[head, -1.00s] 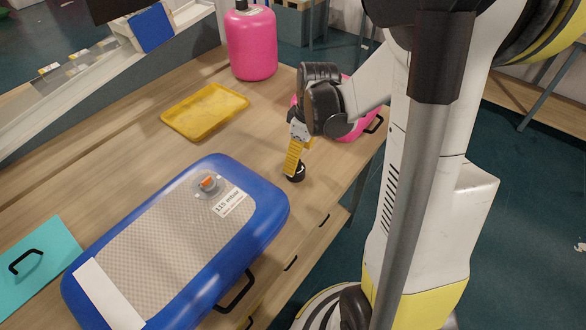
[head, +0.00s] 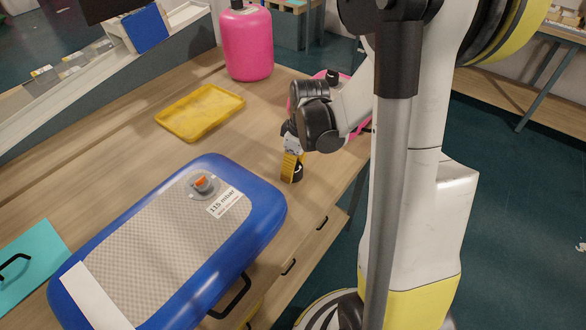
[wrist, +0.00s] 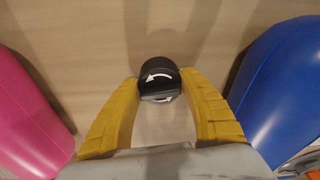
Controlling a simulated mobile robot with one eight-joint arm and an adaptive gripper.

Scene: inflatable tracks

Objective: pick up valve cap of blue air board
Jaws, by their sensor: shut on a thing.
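The valve cap (wrist: 159,76) is a small black round cap with white curved arrows on top. It stands on the wooden table between the yellow fingers of my gripper (wrist: 160,92) in the wrist view. My gripper (head: 296,172) points down and is shut on the cap, near the table's right edge in the head view. The cap (head: 298,173) is partly hidden there by a finger. The blue air board (head: 262,240) lies on the table at the lower left, with a grey valve fitting with an orange centre on top. The board's blue side (wrist: 285,85) shows at the right of the wrist view.
A yellow tray (head: 201,111) and an upright pink inflatable (head: 247,45) stand farther back. Another pink inflatable (wrist: 25,115) lies close to my gripper, behind it in the head view. A teal panel with a black handle (head: 25,270) lies at the lower left.

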